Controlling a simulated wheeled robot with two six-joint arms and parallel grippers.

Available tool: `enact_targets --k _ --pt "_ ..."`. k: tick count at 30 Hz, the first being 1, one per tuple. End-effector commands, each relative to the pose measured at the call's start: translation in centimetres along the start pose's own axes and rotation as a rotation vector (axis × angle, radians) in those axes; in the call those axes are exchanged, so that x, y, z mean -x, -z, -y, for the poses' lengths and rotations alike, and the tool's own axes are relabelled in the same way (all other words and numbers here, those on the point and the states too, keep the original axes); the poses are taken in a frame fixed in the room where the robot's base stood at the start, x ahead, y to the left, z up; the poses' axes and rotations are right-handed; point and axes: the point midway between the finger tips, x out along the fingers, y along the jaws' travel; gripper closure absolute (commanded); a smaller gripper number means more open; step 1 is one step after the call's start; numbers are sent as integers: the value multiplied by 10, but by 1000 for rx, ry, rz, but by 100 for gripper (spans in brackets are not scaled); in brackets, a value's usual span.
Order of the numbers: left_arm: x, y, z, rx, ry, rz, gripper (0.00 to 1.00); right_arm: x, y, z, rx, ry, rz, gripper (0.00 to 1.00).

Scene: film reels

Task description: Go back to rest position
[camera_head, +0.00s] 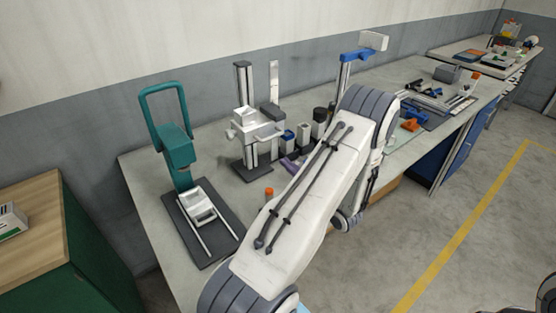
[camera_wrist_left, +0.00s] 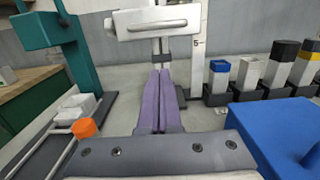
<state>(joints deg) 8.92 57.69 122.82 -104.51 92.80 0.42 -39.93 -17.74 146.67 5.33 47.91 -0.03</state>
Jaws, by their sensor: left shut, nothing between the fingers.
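My left gripper (camera_head: 289,163) shows by its purple fingers just left of my large white arm, low over the workbench (camera_head: 150,205). In the left wrist view the two purple fingers (camera_wrist_left: 159,82) lie side by side, shut with nothing between them. They point toward the white head of a column stand (camera_head: 255,125), which also shows in the left wrist view (camera_wrist_left: 155,22). I cannot tell the exact gap between them. My arm hides the gripper's body and part of the bench. My right gripper is not in view.
A teal press (camera_head: 175,142) stands at the left, with a white carriage (camera_head: 198,206) on rails. An orange-topped item (camera_head: 269,191) is close to my arm. Several small blocks stand right of the column stand. A blue object (camera_wrist_left: 275,130) fills the wrist view's right. Open floor lies right.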

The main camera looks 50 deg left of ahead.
Motion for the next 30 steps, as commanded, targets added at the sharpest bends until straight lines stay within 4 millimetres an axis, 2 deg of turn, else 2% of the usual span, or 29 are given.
enact_targets --k 3,9,22,26,30 --pt "27 3 1 1 6 0 100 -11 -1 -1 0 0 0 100" --pt "52 1 0 0 1 -1 100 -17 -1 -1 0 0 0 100" --pt "63 -6 -3 18 -20 -15 100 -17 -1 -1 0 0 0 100" --pt "84 -27 -19 105 -110 -88 100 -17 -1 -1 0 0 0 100" --pt "131 -46 -53 267 -265 -273 100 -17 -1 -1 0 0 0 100"
